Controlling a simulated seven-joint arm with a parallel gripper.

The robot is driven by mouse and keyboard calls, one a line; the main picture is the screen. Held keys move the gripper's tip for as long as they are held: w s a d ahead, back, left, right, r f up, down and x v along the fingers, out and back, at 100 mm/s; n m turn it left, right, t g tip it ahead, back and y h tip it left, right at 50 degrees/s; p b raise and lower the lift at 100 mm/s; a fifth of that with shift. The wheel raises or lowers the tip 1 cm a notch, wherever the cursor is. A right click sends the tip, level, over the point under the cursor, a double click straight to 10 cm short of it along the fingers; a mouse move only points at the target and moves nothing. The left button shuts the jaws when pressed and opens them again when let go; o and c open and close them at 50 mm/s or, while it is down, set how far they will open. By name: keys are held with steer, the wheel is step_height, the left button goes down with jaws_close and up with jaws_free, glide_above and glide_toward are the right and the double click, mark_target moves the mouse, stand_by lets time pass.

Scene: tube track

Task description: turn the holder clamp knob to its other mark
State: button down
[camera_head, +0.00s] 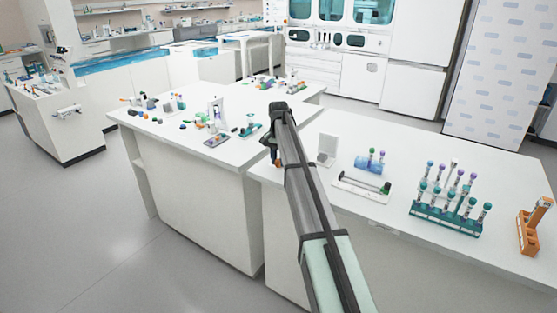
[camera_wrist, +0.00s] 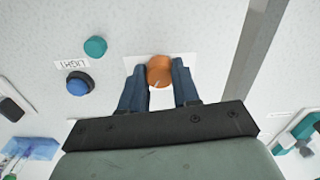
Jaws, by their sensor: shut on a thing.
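The orange round knob (camera_wrist: 160,70) sits on a small white plate (camera_wrist: 135,64) in the wrist view. A short pale line shows on the knob's face, towards the lower edge of the picture. My gripper (camera_wrist: 159,66) has one dark blue finger on each side of the knob and is shut on it. In the head view my gripper (camera_head: 273,146) is down at the left end of the right-hand table, and the arm hides most of the area around it. The plate's marks cannot be read.
A blue button (camera_wrist: 79,84) with a label and a teal button (camera_wrist: 95,46) lie left of the knob. A grey strip (camera_wrist: 252,45) runs at right. In the head view a teal tube rack (camera_head: 445,220) and an orange rack (camera_head: 528,235) stand further right.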

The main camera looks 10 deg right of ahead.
mark_target(279, 160)
steer(key=n, duration=1.3)
steer(key=shift+n, duration=0.4)
stand_by(0.3)
steer(key=c, duration=0.8)
jaws_free()
step_height(279, 160, up, 14)
steer(key=shift+f, duration=0.1)
